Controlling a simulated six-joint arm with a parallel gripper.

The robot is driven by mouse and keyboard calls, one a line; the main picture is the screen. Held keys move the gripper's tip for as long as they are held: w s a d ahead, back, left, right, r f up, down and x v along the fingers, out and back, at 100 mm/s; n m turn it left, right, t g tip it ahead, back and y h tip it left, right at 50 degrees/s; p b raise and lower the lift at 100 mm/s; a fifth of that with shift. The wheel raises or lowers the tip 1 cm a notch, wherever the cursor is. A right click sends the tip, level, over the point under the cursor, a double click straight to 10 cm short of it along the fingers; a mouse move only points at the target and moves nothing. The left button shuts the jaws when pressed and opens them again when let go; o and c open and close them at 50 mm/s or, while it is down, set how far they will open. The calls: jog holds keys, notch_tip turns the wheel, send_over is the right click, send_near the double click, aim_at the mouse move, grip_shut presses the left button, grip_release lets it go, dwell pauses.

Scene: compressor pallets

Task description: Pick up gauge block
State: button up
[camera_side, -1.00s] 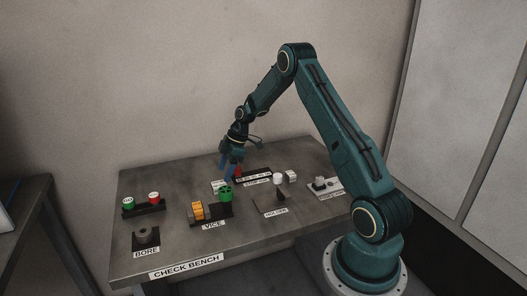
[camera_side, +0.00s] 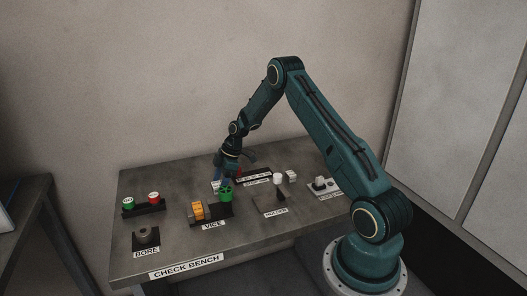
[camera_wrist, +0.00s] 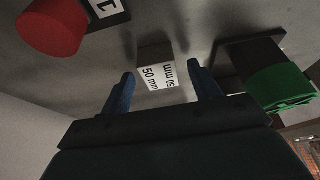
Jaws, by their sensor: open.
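The gauge block (camera_wrist: 156,66) is a small block with a white face marked "50 mm" in the wrist view, standing on the bench. My gripper (camera_wrist: 162,74) is open, with one blue finger on each side of the block in that view. I cannot tell whether the fingers touch it or how far down they reach. In the side view my gripper (camera_side: 220,178) is low over the bench behind the vice, and the block is mostly hidden there.
A green knob (camera_wrist: 283,88) on the vice is close on the right in the wrist view. A red cylinder (camera_wrist: 52,24) is at upper left. In the side view are the vice's orange part (camera_side: 198,211), the bore piece (camera_side: 146,236) and a white-topped holder (camera_side: 278,179).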

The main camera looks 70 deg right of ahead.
dwell(0.3)
grip_shut()
jog(key=shift+r, duration=0.15)
notch_tip(320, 180, up, 20)
dwell(0.9)
dwell(0.4)
